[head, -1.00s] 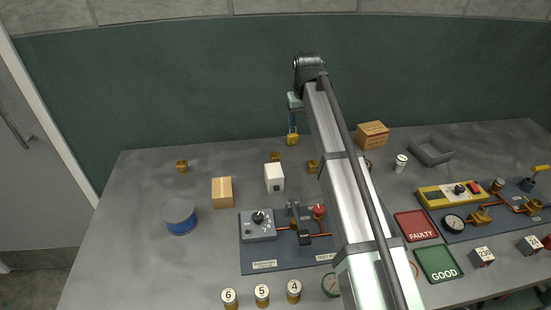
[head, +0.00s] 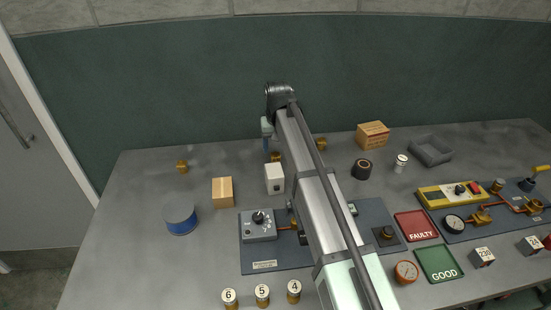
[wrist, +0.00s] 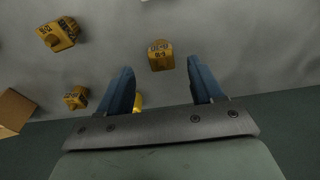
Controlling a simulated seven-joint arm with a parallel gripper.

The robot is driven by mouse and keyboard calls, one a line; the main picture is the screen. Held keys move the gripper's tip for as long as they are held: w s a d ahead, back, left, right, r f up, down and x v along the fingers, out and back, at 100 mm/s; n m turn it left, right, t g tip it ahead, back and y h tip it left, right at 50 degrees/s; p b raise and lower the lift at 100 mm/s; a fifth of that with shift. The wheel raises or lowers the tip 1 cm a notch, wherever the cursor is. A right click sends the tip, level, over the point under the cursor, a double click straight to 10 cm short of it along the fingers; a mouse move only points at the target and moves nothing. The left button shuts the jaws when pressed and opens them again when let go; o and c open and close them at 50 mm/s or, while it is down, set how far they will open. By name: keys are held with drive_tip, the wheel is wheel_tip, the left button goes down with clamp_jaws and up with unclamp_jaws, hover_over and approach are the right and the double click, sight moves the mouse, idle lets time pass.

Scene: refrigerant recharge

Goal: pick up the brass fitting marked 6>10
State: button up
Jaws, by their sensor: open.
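Several small brass fittings stand on the grey bench. In the wrist view, one brass fitting (wrist: 160,57) lies in the gap between the fingertips of my gripper (wrist: 160,68), with dark markings too small to read surely. Two more, an upper-left fitting (wrist: 58,35) and a lower-left fitting (wrist: 76,98), are outside the fingers. Another fitting (wrist: 138,101) is partly hidden behind the left finger. In the head view, my open, empty gripper (head: 266,150) is beside a fitting (head: 275,156). Others are at the left (head: 182,166) and right of my arm (head: 321,143). I cannot tell which is 6>10.
A white box (head: 275,179) stands just in front of my gripper. A cardboard box (head: 222,191) and blue tin (head: 181,217) are at left. A wooden crate (head: 373,134), black roll (head: 362,169) and grey tray (head: 431,150) are at right. My arm hides part of the bench.

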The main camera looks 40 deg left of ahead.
sight(276, 155)
drive_tip(key=shift+w+a+f, duration=0.1)
drive_tip(key=shift+a+f, duration=0.05)
drive_tip(key=shift+f, duration=0.75)
drive_tip(key=shift+w+a+f, duration=0.1)
drive_tip(key=shift+a+f, duration=0.05)
drive_tip(key=shift+f, duration=0.75)
drive_tip(key=shift+w+a+f, duration=0.1)
drive_tip(key=shift+a+f, duration=0.05)
drive_tip(key=shift+f, duration=0.75)
drive_tip(key=c, duration=1.1)
drive_tip(key=shift+r, duration=0.15)
